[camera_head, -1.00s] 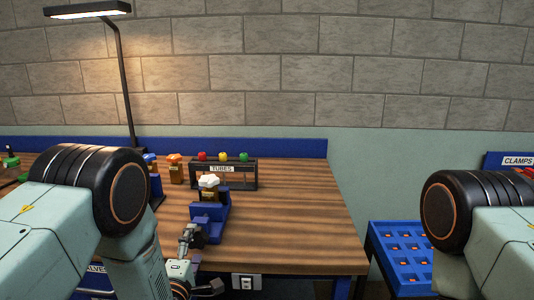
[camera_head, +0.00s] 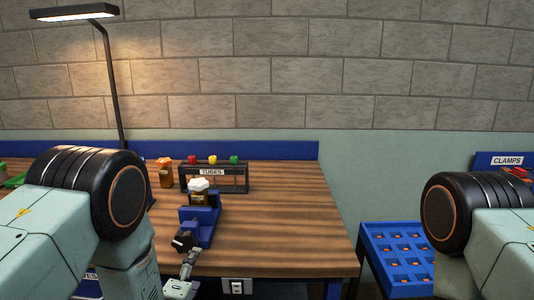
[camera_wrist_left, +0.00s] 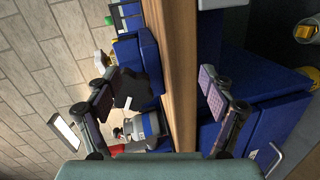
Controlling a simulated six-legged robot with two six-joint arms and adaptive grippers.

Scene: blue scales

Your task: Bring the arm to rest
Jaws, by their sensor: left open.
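My left gripper (camera_head: 187,246) is open and empty at the table's front edge, just in front of a blue scale. The blue scale (camera_head: 201,222) stands on the wooden table (camera_head: 290,230). A brown bottle with a white cap (camera_head: 199,190) stands upright on the scale, apart from the gripper. My left arm comes in from the left and hides part of the table. My right arm shows only as a link at the right, and its gripper is out of view.
A rack labelled TUBES (camera_head: 214,178) with red, yellow and green caps stands behind the scale. An orange-capped bottle (camera_head: 165,173) is left of it. A lamp (camera_head: 108,80) rises at the back left. A blue compartment tray (camera_head: 398,252) stands right of the table. The table's right side is clear.

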